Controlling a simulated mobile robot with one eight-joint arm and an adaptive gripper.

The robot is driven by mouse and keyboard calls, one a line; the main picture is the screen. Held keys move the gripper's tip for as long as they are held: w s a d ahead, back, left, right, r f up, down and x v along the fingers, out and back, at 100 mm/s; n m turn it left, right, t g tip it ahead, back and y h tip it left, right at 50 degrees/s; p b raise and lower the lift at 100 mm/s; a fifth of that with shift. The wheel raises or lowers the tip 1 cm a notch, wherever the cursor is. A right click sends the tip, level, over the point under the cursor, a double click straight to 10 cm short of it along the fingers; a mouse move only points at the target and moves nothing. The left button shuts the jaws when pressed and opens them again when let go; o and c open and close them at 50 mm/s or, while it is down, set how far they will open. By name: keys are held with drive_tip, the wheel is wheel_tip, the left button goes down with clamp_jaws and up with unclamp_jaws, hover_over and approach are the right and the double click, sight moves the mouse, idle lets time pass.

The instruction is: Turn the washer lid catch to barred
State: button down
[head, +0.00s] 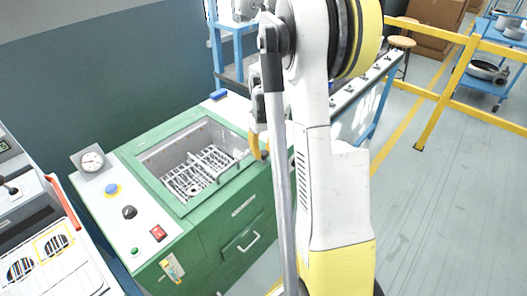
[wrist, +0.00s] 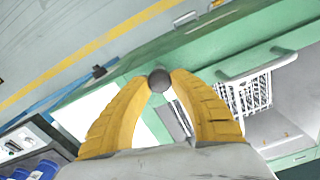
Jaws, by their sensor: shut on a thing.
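The green washer (head: 205,215) stands in the middle of the head view, with its basin and wire rack (head: 200,172) in sight. My gripper (head: 258,146) is at the washer's right edge, partly hidden by my arm. In the wrist view, the two yellow fingers of my gripper (wrist: 160,88) close around a dark round knob (wrist: 159,79), which I take for the lid catch. The rest of the catch and any barred mark are hidden or too small to read. The rack (wrist: 248,95) also shows in the wrist view.
A control panel with a gauge (head: 91,161), coloured knobs and a red switch (head: 158,233) is left of the basin. A drawer handle (head: 249,242) is on the washer's front. A yellow rail (head: 440,95) stands at the right. The floor between is clear.

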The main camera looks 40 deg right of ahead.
sight(263, 152)
idle(0.4)
drive_tip(key=c, duration=1.1)
unclamp_jaws()
wheel_tip(263, 152, up, 12)
